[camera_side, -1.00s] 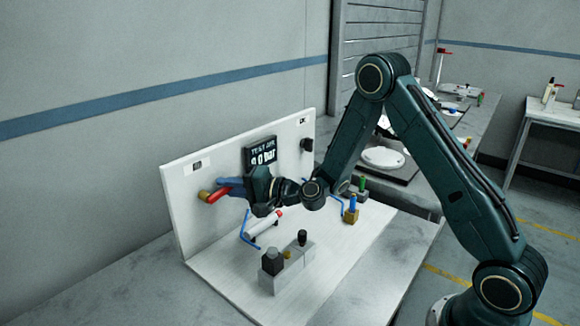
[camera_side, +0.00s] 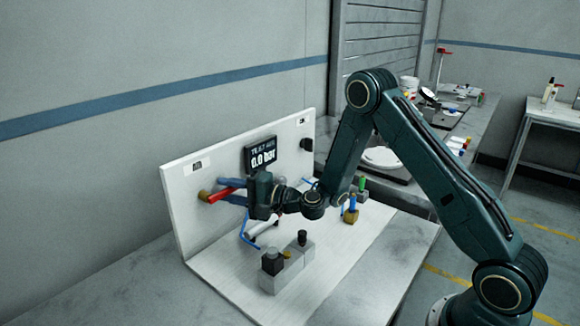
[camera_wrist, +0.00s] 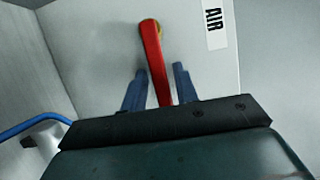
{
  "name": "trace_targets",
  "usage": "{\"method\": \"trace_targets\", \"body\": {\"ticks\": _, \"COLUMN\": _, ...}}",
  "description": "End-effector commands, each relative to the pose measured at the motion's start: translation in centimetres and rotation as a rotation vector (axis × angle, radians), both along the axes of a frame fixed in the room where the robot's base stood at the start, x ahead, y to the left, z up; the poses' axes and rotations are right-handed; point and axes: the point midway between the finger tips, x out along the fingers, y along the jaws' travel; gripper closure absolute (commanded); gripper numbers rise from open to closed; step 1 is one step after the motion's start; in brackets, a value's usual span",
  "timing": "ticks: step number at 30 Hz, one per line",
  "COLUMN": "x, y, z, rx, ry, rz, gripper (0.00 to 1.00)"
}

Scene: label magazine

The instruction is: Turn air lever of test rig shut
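The red air lever (camera_side: 221,194) sits on a brass fitting (camera_side: 204,196) at the left of the upright white panel, pointing right and slightly up in the side view. In the wrist view the red lever (camera_wrist: 153,62) runs from its pivot at the top down between my two blue fingers. My gripper (camera_side: 233,192) is open at the panel, with a finger on each side of the lever. In the wrist view a gap shows between each finger and the lever at my gripper (camera_wrist: 160,78). The lever's free end is partly hidden by my gripper body.
The test rig's white panel (camera_side: 185,225) carries a display (camera_side: 261,153) reading 0.0 bar. An AIR label (camera_wrist: 213,22) is beside the lever. A block with black knobs (camera_side: 287,268), a blue tube (camera_side: 243,232) and a blue-topped fitting (camera_side: 351,208) stand on the base.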

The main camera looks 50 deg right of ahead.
Motion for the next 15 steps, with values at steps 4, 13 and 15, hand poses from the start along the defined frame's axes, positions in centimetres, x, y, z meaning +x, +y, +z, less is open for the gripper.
{"method": "trace_targets", "body": {"ticks": 4, "x": 0.0, "y": 0.02, "z": 0.03, "rx": -0.002, "ry": -0.001, "rz": 0.001, "gripper": 0.64}}
{"method": "trace_targets", "body": {"ticks": 13, "x": 0.01, "y": 0.07, "z": 0.26, "rx": -0.003, "ry": -0.002, "rz": 0.002, "gripper": 0.64}}
{"method": "trace_targets", "body": {"ticks": 15, "x": 0.01, "y": 0.09, "z": 0.48, "rx": -0.003, "ry": -0.003, "rz": 0.003, "gripper": 0.64}}
